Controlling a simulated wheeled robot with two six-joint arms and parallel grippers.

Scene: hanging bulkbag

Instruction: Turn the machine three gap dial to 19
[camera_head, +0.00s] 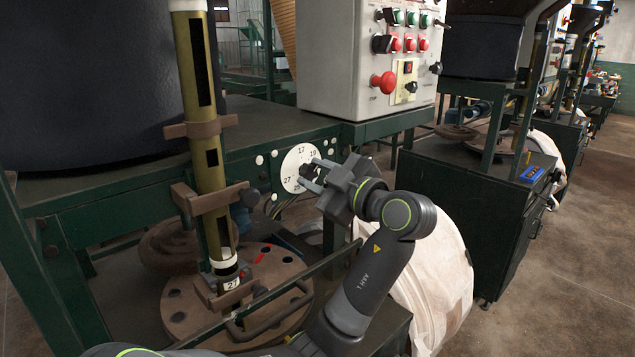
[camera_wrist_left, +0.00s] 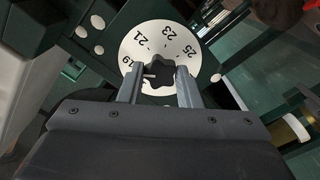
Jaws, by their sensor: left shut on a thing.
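The gap dial (camera_head: 292,170) is a white disc with black numbers on the green machine frame. In the head view I can read 17, 19 and 27 on it. In the left wrist view the dial (camera_wrist_left: 152,36) shows 21, 23 and 25, with 19 partly covered. A dark lobed knob (camera_wrist_left: 159,77) sits at its centre. My left gripper (camera_head: 314,178) is at the dial, and in the left wrist view its fingers (camera_wrist_left: 160,84) are shut on the knob, one on each side. The knob is mostly hidden by the fingers in the head view. My right gripper is not seen.
A grey control box (camera_head: 340,75) with buttons stands above the dial. A brass-coloured tube (camera_head: 206,150) with a "27" tag rises left of it. A white bulk bag (camera_head: 435,270) hangs behind my left arm. Open floor (camera_head: 560,260) lies to the right.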

